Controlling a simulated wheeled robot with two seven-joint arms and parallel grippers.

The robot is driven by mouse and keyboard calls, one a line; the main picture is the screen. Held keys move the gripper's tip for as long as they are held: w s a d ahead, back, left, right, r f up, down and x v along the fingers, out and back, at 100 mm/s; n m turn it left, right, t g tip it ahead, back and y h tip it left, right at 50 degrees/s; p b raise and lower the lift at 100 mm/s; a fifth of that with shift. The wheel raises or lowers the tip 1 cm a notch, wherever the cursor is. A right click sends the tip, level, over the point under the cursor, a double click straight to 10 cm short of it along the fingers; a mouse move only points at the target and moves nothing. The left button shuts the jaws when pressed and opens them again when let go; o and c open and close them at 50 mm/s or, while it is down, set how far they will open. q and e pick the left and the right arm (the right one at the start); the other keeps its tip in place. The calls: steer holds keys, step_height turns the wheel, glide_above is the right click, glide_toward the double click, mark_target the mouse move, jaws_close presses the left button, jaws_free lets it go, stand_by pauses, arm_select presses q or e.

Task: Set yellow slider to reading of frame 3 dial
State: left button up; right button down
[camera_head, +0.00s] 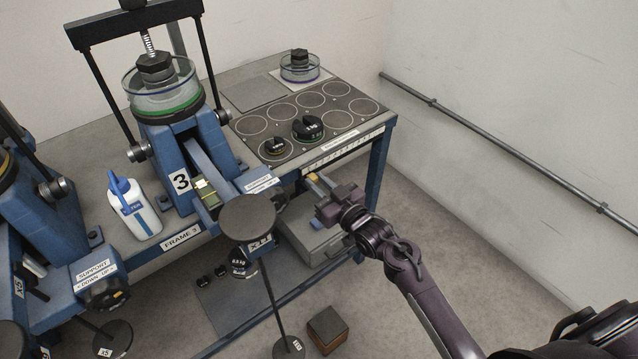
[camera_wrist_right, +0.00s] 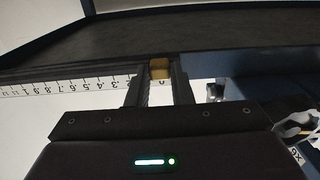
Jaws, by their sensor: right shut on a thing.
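The yellow slider (camera_head: 312,177) is at the left end of a white numbered scale (camera_head: 343,150) on the table's front edge. My right gripper (camera_head: 322,186) is shut on it; in the right wrist view the yellow block (camera_wrist_right: 159,68) is between the two fingers. That view shows the scale (camera_wrist_right: 70,87) upside down, with the slider by its low-number end. Frame 3 (camera_head: 181,182) is the blue stand at the left, marked "3". A small green-and-cream device (camera_head: 206,194) sits on its lever; I cannot make out any dial reading. My left gripper is not in view.
A round grey plate (camera_head: 248,215) hangs at frame 3's lever end, left of my right gripper. A grey box (camera_head: 310,235) is under the table. A white-blue bottle (camera_head: 133,208) stands by frame 3. Weights stand on the ringed board (camera_head: 340,122). Floor at right is clear.

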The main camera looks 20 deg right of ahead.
steer(key=w+d+b, duration=0.1)
steer(key=d, duration=0.3)
steer(key=w+d+b, duration=0.1)
steer(key=w+d, duration=0.1)
steer(key=d, duration=0.2)
steer(key=w+d+b, duration=0.1)
steer(key=d, duration=0.4)
steer(key=shift+w+d+f, duration=0.1)
steer(key=shift+w, duration=0.3)
steer(key=c, duration=1.3)
jaws_free()
glide_toward(352, 151)
steer(key=shift+v, duration=0.9)
